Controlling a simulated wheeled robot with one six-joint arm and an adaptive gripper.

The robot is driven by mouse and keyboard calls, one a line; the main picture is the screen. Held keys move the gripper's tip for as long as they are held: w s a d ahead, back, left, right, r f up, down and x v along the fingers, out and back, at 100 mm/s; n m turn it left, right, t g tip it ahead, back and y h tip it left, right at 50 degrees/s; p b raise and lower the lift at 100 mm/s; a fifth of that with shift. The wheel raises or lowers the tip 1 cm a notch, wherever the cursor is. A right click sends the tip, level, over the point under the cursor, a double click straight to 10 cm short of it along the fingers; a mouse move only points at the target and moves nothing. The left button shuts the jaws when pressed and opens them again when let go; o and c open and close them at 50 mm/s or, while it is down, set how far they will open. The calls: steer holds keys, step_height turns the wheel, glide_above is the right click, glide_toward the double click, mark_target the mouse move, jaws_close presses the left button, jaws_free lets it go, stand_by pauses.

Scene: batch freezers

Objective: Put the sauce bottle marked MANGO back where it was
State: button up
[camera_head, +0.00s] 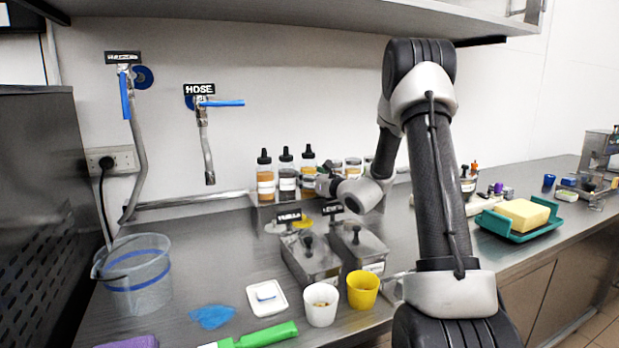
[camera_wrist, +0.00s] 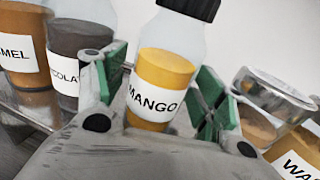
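The MANGO sauce bottle (camera_wrist: 160,85) is a clear bottle with a black cap, orange sauce and a white label. It stands third in the row on the steel rack at the back wall, and it also shows in the head view (camera_head: 308,165). My gripper (camera_wrist: 163,92) has its green-padded fingers on either side of the bottle. Narrow gaps seem to show between the pads and the bottle, so the gripper looks open around it. In the head view my gripper (camera_head: 324,184) reaches the bottle from the front right and hides its lower part.
A chocolate bottle (camera_wrist: 75,50) and a caramel bottle (camera_wrist: 22,45) stand just left of it. A glass-lidded jar (camera_wrist: 268,105) stands close on the right. Lidded steel containers (camera_head: 308,262) sit in front. A bucket (camera_head: 138,275) and cups (camera_head: 321,303) are on the counter.

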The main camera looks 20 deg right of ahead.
steer(key=v, duration=0.8)
steer(key=s+a+r+n+g+y, duration=0.2)
steer(key=s+a+n+y, duration=0.15)
steer(key=a, duration=0.25)
steer(key=s+a+r+n+g+y, duration=0.25)
steer(key=s+a+n, duration=0.2)
steer(key=a, duration=0.25)
steer(key=s+a+n+g+y, duration=0.1)
steer(key=s+a+n+g, duration=0.2)
steer(key=s+n, duration=0.25)
steer(key=s+a+n+g, duration=0.3)
steer(key=s+a+n, duration=0.1)
steer(key=s, duration=0.3)
steer(key=s+d+f+n+g+h, duration=0.2)
steer(key=s+n+g+h, duration=0.2)
steer(key=s+n, duration=0.55)
steer(key=s+d+r+n+t+h, duration=0.1)
steer(key=s+d+r+n+h, duration=0.1)
steer(key=s+d+n+h, duration=0.4)
steer(key=s+d+h, duration=0.1)
steer(key=s+d, duration=0.2)
steer(key=d, duration=0.3)
steer(key=shift+s+d+r, duration=0.15)
steer(key=shift+s+d, duration=0.1)
steer(key=shift+d, duration=0.1)
